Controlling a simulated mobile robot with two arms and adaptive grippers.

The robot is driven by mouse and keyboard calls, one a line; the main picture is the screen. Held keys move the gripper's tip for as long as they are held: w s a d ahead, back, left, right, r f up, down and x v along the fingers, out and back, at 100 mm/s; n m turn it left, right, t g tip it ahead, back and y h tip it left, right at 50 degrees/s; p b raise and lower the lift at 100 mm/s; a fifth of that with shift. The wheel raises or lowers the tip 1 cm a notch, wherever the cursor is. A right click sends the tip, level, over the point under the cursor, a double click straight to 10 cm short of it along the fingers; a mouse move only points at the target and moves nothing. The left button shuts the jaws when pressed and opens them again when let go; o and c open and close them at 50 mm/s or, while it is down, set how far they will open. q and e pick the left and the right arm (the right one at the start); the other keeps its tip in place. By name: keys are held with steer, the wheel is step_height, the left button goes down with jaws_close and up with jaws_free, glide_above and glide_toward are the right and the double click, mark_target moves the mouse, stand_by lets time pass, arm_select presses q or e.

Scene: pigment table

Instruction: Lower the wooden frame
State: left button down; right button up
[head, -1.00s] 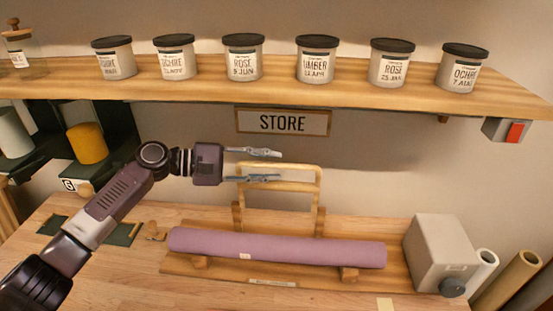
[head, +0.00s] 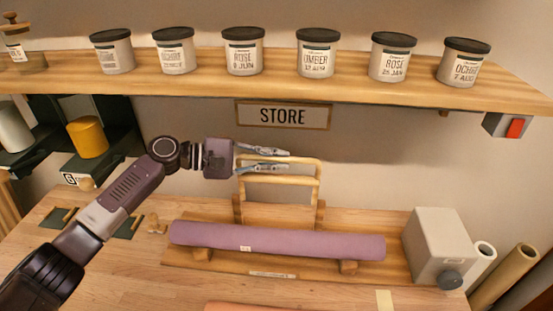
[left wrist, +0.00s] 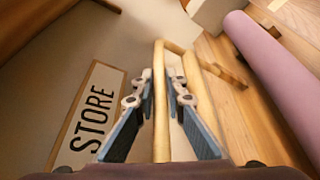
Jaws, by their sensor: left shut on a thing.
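The wooden frame (head: 318,188) stands upright at the back of a wooden board, behind a purple roll (head: 280,241). My left gripper (head: 287,161) is at the frame's top bar, coming from the left, with one finger above the bar and one below. In the left wrist view, the frame's pale bar (left wrist: 161,110) runs between the two fingers of the left gripper (left wrist: 160,78), which is shut on it. The fingers hide part of the top bar in the head view. My right gripper is not in view.
A shelf (head: 285,91) with several lidded jars runs above the gripper. A STORE sign (head: 283,115) hangs on the wall just behind. A grey box (head: 434,246) stands to the right of the roll.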

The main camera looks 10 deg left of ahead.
arm_select(q)
steer(key=shift+s+f+m+b, duration=0.25)
steer(key=shift+s+m+b, duration=0.15)
steer(key=shift+s+b, duration=0.3)
steer(key=s+f+m+t+h+b, duration=0.1)
steer(key=s+m+b, duration=0.4)
steer(key=b, duration=0.6)
steer(key=shift+s+f+t+h+b, duration=0.45)
steer(key=shift+s+f, duration=0.35)
steer(key=shift+s, duration=0.35)
